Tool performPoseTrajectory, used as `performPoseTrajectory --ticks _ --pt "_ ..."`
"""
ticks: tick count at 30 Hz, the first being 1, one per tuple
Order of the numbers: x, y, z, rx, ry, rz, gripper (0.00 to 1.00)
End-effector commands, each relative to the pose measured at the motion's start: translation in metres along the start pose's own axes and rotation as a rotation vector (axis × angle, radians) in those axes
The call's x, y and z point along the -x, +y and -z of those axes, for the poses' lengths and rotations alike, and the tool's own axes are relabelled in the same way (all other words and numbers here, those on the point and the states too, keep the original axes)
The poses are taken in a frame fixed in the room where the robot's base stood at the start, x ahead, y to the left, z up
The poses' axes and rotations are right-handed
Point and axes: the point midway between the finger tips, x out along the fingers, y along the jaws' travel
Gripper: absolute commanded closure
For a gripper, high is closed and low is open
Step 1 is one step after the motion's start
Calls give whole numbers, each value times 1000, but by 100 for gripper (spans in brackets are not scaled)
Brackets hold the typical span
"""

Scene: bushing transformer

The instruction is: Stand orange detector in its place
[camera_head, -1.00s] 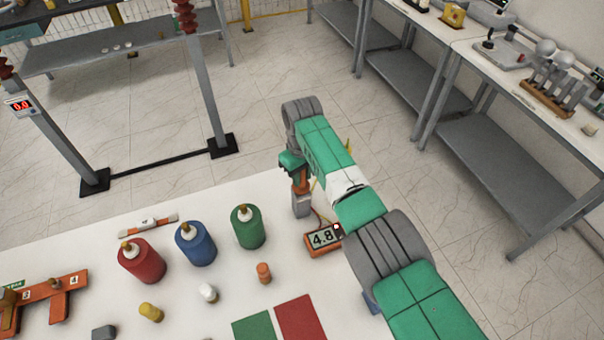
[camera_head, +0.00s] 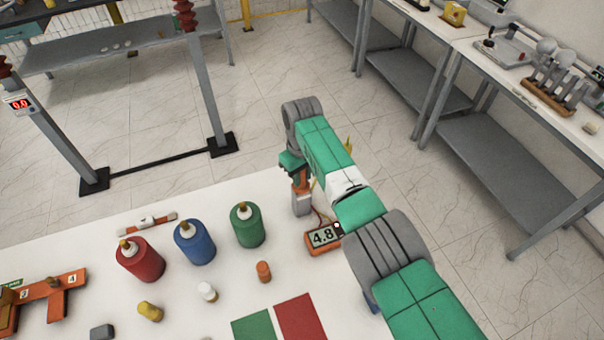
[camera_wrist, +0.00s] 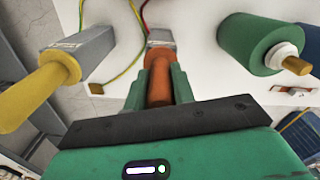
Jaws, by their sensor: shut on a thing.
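My gripper (camera_wrist: 160,78) is shut on the orange handle of the orange detector (camera_wrist: 160,85), between its two green fingers. A grey block (camera_wrist: 161,38) shows at the far end of this handle in the wrist view. In the head view the orange handle (camera_head: 301,180) is upright under my gripper, with the grey block (camera_head: 301,204) below it at the table's far right edge. I cannot tell whether the block is part of the detector or a holder. A yellow-handled piece with a similar grey block (camera_wrist: 80,48) is left of my gripper in the wrist view.
An orange meter reading 4.8 (camera_head: 323,237) lies close by, with wires near it. Green (camera_head: 248,228), blue (camera_head: 195,245) and red (camera_head: 141,262) bottles stand to the left on the white table. Small orange (camera_head: 264,272), white and yellow pieces stand in front.

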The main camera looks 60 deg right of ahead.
Motion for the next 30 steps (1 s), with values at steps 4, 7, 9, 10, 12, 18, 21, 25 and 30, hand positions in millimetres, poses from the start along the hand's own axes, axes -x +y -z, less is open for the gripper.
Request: performPoseTrajectory --ticks 4,7,9,10,12,18,21,25,30 --pt "-2 0 0 0 0 0 98" --pt "-2 0 0 0 0 0 57" --pt "-2 0 0 0 0 0 50" --pt "-2 0 0 0 0 0 50" --pt "-2 0 0 0 0 0 50" --pt "5 0 0 0 0 0 50" --pt "25 1 0 1 2 -1 50" --pt "51 0 1 0 3 -1 50" --pt "72 0 0 0 1 -1 50"
